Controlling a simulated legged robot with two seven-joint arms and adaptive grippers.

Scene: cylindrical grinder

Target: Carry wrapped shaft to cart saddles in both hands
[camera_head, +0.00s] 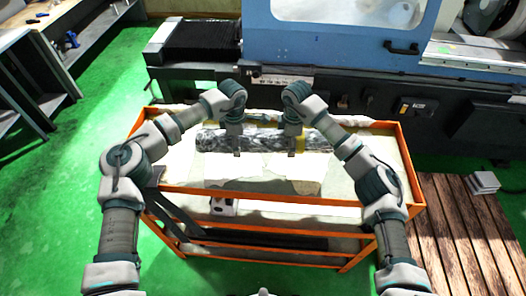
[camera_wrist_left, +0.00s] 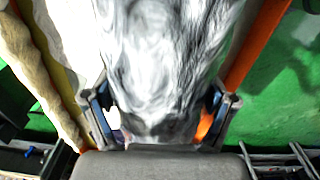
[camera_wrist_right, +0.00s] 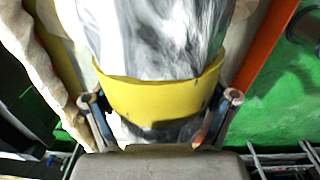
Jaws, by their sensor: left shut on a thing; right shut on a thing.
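The wrapped shaft (camera_head: 267,140) is a grey-white mottled cylinder lying left to right over the orange cart (camera_head: 250,195). My left gripper (camera_head: 237,148) is shut on its left part, and my right gripper (camera_head: 292,148) is shut on it farther right. In the left wrist view the mottled wrap (camera_wrist_left: 165,60) fills the space between the fingers. In the right wrist view a yellow band (camera_wrist_right: 158,98) circles the shaft (camera_wrist_right: 150,40) at the fingers. The saddles under the shaft are hidden, and I cannot tell whether the shaft touches them.
A blue grinder (camera_head: 345,45) stands behind the cart. A wooden slatted platform (camera_head: 460,235) is at the right with a small grey stack (camera_head: 482,182) on it. A workbench (camera_head: 35,75) is at the left. Green floor is clear between bench and cart.

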